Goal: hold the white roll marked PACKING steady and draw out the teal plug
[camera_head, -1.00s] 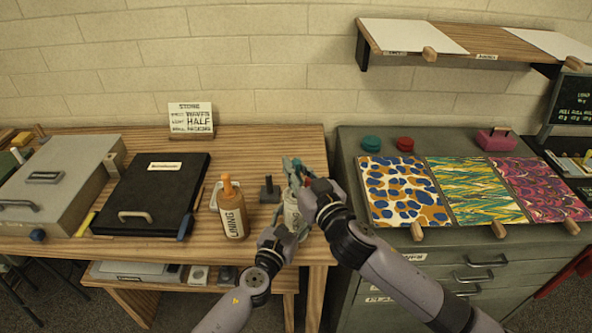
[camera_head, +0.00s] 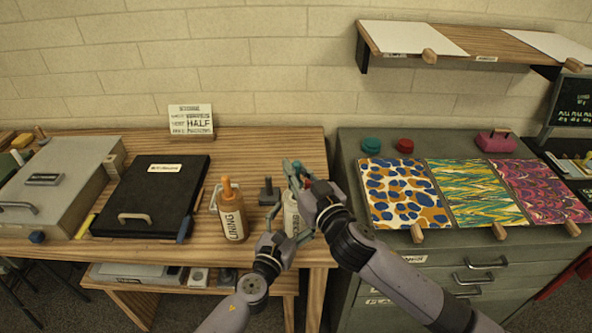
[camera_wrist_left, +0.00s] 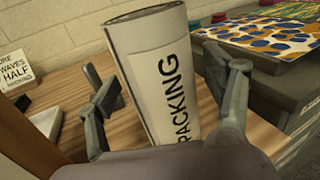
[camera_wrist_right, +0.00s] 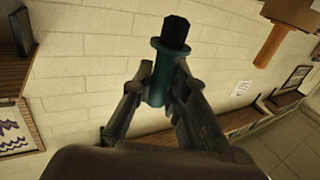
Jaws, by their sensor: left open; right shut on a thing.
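The white roll marked PACKING (camera_wrist_left: 160,80) stands between the spread fingers of my left gripper (camera_wrist_left: 168,105), which is open. The roll (camera_head: 291,216) also shows near the front right of the wooden table, partly hidden by my arms. Its top rim shows in the left wrist view with no teal at it. My right gripper (camera_wrist_right: 157,92) is shut on the teal plug (camera_wrist_right: 160,75), whose dark end points away from the fingers. In the head view my right gripper (camera_head: 295,175) is above the roll, and the plug is hard to make out there.
An orange-capped bottle marked LINING (camera_head: 231,218) and a dark stand (camera_head: 268,190) are close to the left of the roll. A black case (camera_head: 150,195) lies farther left. The grey cabinet (camera_head: 350,165) with patterned sheets is to the right.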

